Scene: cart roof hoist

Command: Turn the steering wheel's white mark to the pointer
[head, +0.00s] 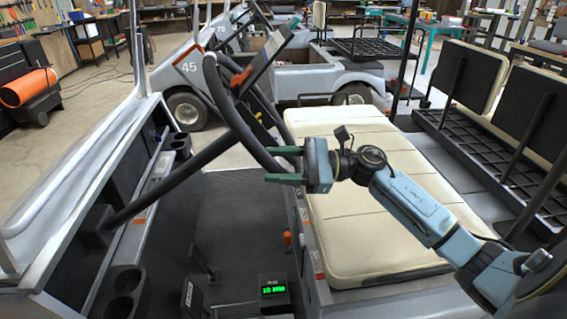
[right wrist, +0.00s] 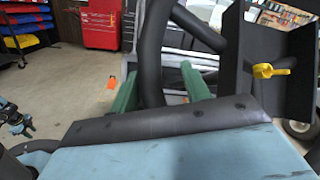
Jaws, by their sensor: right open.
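The steering wheel (head: 222,105) is a dark ring on a slanted column at the left of the seat, seen nearly edge-on. My right gripper (head: 270,165) is open at the rim's lower right part, with its green fingers on either side of the rim. In the right wrist view the dark rim (right wrist: 151,60) passes between the two green fingers (right wrist: 160,90); contact is unclear. A small red-orange piece (head: 240,77) shows near the wheel's upper part; I cannot tell whether it is the pointer. I cannot make out the white mark. My left gripper is out of view.
The cream seat (head: 350,200) lies under my right arm. The dashboard with cup holders (head: 125,285) is at left, and a green-lit display (head: 273,289) is low in the middle. A black panel with a yellow knob (right wrist: 270,70) stands close at the right in the wrist view.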

